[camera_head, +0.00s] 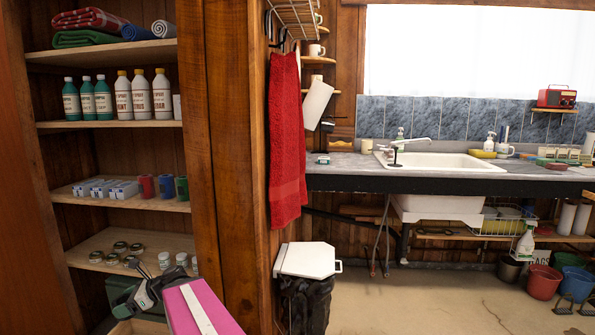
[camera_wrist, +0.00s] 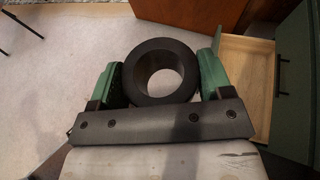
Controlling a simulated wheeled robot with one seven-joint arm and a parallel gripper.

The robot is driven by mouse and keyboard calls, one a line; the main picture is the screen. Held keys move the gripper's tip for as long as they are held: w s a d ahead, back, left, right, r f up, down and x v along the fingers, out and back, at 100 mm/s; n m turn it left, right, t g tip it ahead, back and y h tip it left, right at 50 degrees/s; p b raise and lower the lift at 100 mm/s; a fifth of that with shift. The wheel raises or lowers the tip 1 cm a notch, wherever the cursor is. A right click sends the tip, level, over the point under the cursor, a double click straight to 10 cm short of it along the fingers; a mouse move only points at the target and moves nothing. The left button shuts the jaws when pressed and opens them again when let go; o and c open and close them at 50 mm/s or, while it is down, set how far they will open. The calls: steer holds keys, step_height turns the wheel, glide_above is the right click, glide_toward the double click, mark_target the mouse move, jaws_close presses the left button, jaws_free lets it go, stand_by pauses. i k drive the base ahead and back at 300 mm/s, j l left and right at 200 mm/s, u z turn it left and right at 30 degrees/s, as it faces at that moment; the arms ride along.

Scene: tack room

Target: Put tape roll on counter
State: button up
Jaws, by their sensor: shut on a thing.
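A black tape roll (camera_wrist: 134,72) is held between the two green finger pads of my gripper (camera_wrist: 161,70) in the wrist view, with its round hole facing the camera. In the head view my gripper (camera_head: 146,289) is at the lower left, in front of the shelf unit; the roll cannot be made out clearly there. The counter (camera_head: 345,166) is a grey top with a dark front edge, across the room to the right, apart from my gripper. A white sink (camera_head: 440,161) is set into it.
An open wooden drawer (camera_wrist: 252,72) lies near my gripper. A wooden post (camera_head: 232,150), a red towel (camera_head: 287,140) and a white-lidded bin (camera_head: 308,260) stand between the shelves and counter. Small items crowd the counter's right end; its left part is mostly bare. Floor before it is open.

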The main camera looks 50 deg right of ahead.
mark_target(348, 162)
steer(key=k+z, duration=0.2)
steer(key=z, duration=0.2)
steer(key=k+l+z, duration=0.1)
steer(key=z, duration=0.3)
steer(key=l+z, duration=0.15)
steer(key=l, duration=0.3)
steer(key=i+l+z, duration=0.15)
steer(key=l, duration=0.25)
steer(key=i+l+z, duration=0.2)
steer(key=l, duration=0.25)
steer(key=l+z, duration=0.15)
steer(key=l, duration=0.3)
